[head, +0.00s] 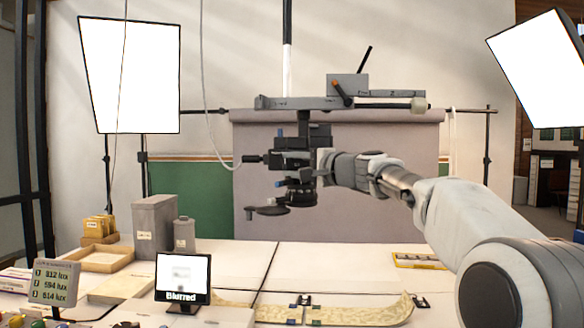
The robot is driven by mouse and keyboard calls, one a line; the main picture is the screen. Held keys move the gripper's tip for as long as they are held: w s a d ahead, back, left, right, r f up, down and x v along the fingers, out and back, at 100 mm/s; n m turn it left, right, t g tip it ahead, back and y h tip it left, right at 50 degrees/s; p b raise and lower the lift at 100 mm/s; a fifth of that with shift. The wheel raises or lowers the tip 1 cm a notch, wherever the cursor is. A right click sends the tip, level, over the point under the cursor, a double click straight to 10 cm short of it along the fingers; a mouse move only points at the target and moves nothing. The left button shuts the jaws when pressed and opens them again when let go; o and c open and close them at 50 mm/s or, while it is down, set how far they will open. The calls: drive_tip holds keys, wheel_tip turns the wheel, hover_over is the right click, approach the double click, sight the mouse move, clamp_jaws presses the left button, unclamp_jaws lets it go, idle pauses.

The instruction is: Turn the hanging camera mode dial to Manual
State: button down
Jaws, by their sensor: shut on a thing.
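The dark camera (290,160) hangs lens-down under a grey overhead rail (300,103), above the white table. A lens and a round dark disc (268,210) show below its body. My arm reaches in from the lower right. My gripper (322,168) is at the right side of the camera and shut on the mode dial there. The dial itself is hidden by the gripper, so its markings and setting cannot be read. A small monitor (183,278) on the table shows the word "Blurred".
Two bright softbox lights (128,75) stand at left and right. A cable hangs left of the camera. Grey boxes (154,222), a wooden tray (101,259) and a lux readout (52,284) stand at left. A patterned strip (350,312) lies in front.

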drive_tip(key=c, duration=0.5)
unclamp_jaws()
drive_tip(key=b+v, duration=0.2)
drive_tip(key=v, duration=1.5)
drive_tip(key=shift+s+d, duration=0.15)
drive_tip(key=shift+d, duration=0.05)
